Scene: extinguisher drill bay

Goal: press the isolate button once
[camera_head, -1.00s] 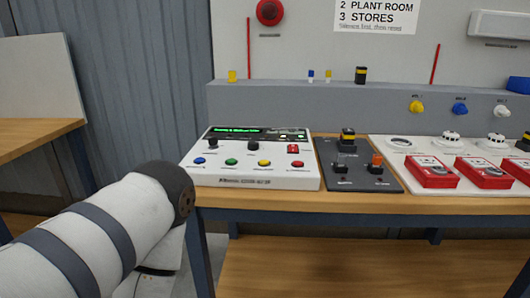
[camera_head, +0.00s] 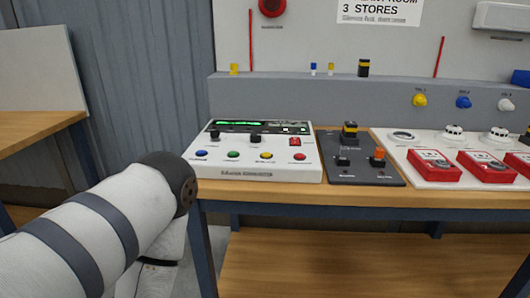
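A white control panel (camera_head: 215,171) sits at the left end of the bench. Along its front are round buttons: blue (camera_head: 201,153), green (camera_head: 233,154), yellow (camera_head: 266,155) and red (camera_head: 304,156). It also has two black knobs, a red switch (camera_head: 295,141) and a lit green display (camera_head: 239,124). The labels are too small to read, so I cannot tell which control is the isolate button. My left arm comes in from the left, its dark joint just in front of the panel's left side. Neither gripper is in view.
A dark grey box (camera_head: 376,171) with black and orange controls stands right of the panel. A white board (camera_head: 400,150) holds red call points (camera_head: 433,165) and detectors further right. The wooden bench edge (camera_head: 330,193) runs in front. Another table (camera_head: 40,128) is at left.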

